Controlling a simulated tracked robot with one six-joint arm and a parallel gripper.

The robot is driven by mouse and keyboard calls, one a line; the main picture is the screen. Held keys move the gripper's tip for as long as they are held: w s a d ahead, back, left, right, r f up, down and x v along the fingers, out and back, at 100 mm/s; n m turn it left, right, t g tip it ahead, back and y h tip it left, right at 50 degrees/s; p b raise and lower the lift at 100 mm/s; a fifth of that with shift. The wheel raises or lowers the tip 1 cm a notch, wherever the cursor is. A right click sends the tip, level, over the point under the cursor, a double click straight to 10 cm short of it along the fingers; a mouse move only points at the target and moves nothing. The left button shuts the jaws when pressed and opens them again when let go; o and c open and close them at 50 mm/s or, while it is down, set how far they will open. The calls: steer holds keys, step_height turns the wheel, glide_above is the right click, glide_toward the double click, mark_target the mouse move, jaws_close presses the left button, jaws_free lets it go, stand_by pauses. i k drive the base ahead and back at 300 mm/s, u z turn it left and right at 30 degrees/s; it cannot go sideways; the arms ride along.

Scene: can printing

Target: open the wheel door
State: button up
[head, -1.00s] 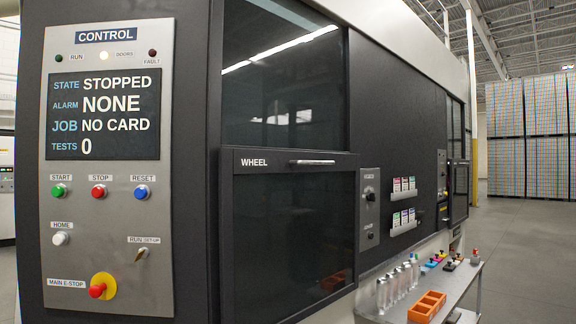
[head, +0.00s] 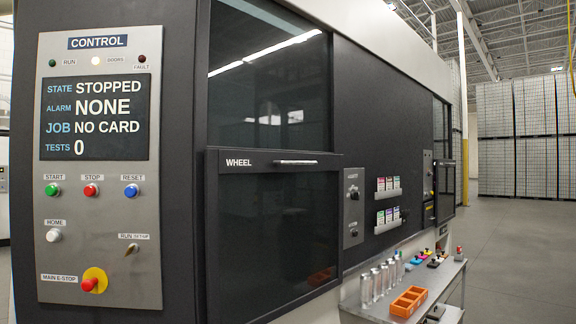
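The wheel door (head: 272,225) is a dark glazed panel labelled WHEEL in the lower part of the machine's front. A bright horizontal bar handle (head: 296,162) sits on its top rail, right of the label. The door covers the lower opening, and a darker glass pane (head: 265,80) shows above it. An orange object shows dimly through the door glass near its bottom right. My gripper is not in this view.
A control panel (head: 98,240) reading STOPPED is at left. A small knob panel (head: 354,207) and card racks are right of the door. A bench (head: 375,308) with cylinders and an orange tray (head: 408,302) stands at lower right. The floor at right is clear.

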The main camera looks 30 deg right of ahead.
mark_target(275, 221)
steer(key=z, duration=0.05)
steer(key=i, duration=1)
steer(key=u, duration=0.05)
